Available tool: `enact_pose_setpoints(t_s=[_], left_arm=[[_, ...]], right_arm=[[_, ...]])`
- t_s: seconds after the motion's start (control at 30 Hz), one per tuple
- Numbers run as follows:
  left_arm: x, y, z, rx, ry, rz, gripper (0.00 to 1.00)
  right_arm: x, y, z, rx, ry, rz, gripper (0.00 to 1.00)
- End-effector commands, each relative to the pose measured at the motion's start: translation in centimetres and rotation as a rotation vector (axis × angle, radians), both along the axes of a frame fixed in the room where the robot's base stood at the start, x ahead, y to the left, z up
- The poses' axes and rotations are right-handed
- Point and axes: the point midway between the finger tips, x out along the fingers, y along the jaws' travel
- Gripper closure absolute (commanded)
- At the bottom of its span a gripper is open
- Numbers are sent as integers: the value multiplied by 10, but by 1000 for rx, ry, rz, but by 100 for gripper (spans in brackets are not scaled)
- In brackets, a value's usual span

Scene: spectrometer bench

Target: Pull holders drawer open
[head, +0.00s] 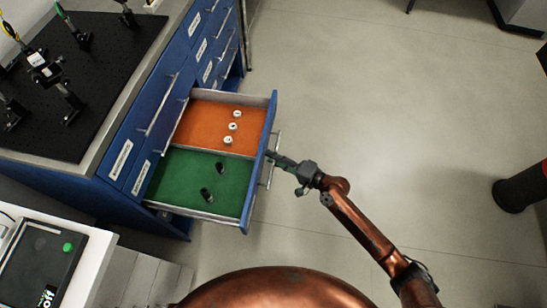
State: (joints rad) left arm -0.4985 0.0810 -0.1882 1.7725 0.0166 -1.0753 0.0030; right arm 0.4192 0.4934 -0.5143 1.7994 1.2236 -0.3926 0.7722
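The drawer (247,171) stands well out of the blue cabinet (150,118). Its orange compartment holds three small white pieces (233,127), and its green compartment holds two dark cylindrical pieces (207,195). A metal bar handle (266,180) runs along the drawer's blue front. My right gripper (275,157) is at the middle of this handle; its fingers look close together across the bar, shut on it. The fingertips are partly hard to make out against the drawer front. My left gripper is out of view.
A black optical breadboard (100,75) with several mounts covers the bench top. Other closed drawers (215,45) are farther along the cabinet. A device with a green button (62,262) sits at lower left. Open floor (390,110) lies to the right; a dark red and black object (520,188) stands at the right edge.

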Motion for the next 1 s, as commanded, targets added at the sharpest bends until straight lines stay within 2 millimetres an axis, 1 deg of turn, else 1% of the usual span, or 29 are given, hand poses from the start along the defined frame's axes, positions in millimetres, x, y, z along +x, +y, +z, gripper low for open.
enact_pose_setpoints(t_s=[0.13, 0.27, 0.5, 0.7, 0.83, 1.0], left_arm=[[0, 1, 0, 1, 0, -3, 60], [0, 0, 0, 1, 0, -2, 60], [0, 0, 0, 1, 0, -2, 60], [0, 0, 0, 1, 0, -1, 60], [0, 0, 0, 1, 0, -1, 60], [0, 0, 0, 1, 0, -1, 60]], right_arm=[[-2, -2, 0, 0, 0, 0, 74], [-10, -14, 2, -1, 2, 0, 74], [-39, -54, 11, -4, 1, 0, 74], [-58, -82, 18, -2, 1, -1, 74], [-66, -92, 20, 0, 1, 0, 74], [-69, -96, 22, 0, 0, 0, 74]])
